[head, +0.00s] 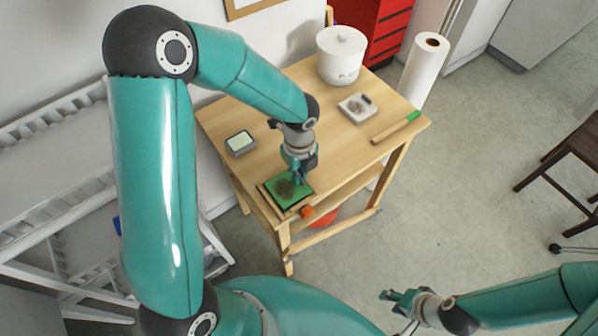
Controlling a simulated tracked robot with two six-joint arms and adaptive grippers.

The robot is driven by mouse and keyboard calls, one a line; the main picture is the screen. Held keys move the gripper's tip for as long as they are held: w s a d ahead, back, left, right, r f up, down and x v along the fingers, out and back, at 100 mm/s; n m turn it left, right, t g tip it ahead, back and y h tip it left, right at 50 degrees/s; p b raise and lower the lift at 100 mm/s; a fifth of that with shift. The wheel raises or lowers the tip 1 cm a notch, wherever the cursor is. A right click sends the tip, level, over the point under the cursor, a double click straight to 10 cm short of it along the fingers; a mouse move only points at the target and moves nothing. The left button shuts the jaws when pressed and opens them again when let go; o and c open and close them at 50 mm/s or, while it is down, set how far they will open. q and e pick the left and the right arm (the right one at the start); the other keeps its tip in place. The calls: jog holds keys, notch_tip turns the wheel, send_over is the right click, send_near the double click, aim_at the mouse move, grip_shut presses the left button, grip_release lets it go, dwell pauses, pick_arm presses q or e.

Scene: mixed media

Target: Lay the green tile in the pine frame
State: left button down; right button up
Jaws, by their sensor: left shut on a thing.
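The green tile (281,194), with a dark blotch at its middle, is near the front corner of the wooden table. Pale wooden edges of the pine frame (268,203) show along its left and front sides. My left gripper (297,180) comes down from above and is shut on the tile near its back right edge. The tile lies over or within the frame; I cannot tell whether it is fully seated. My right gripper (392,296) is away from the table, low over the floor, with no object visible in it; its jaw opening is unclear.
On the table (330,146) stand a white lidded pot (341,58), a white dish (355,111), a green-ended wooden stick (396,128) and a small pale-green tray (240,143). The table's middle is clear.

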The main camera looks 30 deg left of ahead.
pick_arm(q)
jog(key=shift+f, duration=0.25)
jog(key=c, duration=1.2)
grip_release()
jog(key=shift+r, duration=0.1)
notch_tip(320, 180, up, 12)
